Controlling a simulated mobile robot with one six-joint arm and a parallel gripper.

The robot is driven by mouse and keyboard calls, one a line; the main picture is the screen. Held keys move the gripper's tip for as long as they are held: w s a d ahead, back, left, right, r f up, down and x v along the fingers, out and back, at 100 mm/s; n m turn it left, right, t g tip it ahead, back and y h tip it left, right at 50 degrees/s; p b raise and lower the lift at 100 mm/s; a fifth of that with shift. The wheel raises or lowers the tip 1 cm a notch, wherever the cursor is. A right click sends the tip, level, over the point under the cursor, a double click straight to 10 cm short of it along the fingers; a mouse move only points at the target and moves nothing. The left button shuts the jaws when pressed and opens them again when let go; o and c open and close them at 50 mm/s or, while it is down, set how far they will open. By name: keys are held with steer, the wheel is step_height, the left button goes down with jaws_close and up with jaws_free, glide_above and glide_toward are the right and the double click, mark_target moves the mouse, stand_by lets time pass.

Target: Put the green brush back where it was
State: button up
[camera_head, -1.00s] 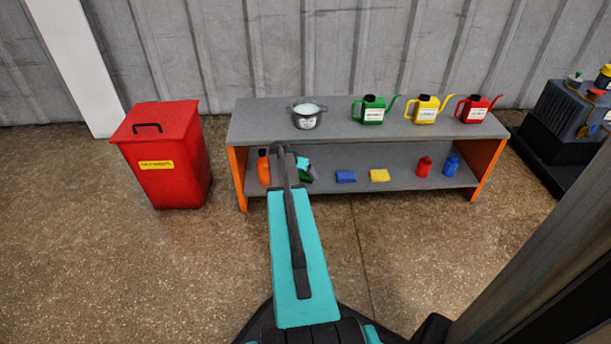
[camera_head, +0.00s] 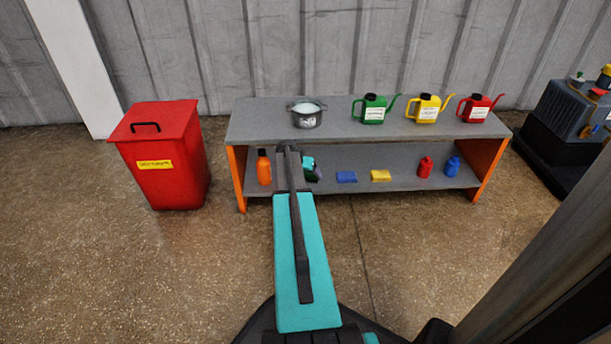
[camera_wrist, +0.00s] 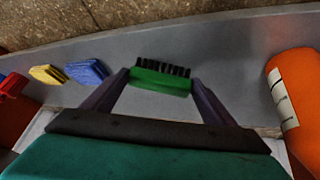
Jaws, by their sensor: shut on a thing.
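The green brush (camera_wrist: 160,80), with black bristles, is held between the two fingers of my gripper (camera_wrist: 160,88) in the wrist view. Its bristles point to the top of that picture. In the head view my gripper (camera_head: 309,168) is at the left part of the bench's lower shelf (camera_head: 400,176), right of the orange bottle (camera_head: 264,168). The brush is mostly hidden there behind my arm. I cannot tell whether it touches the shelf.
The upper shelf (camera_head: 258,123) is close above. A red bin (camera_head: 170,182) stands left.

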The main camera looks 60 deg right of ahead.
steer(key=o, duration=1)
steer(key=shift+f, duration=0.1)
steer(key=shift+p+v, duration=0.4)
steer(key=shift+v, duration=0.4)
steer(key=p+v, duration=0.2)
steer(key=v, duration=0.2)
steer(key=shift+a, duration=0.15)
steer(key=shift+s+a+f+p, duration=0.1)
steer(key=shift+a+p, duration=2.05)
steer(key=shift+a, duration=3.6)
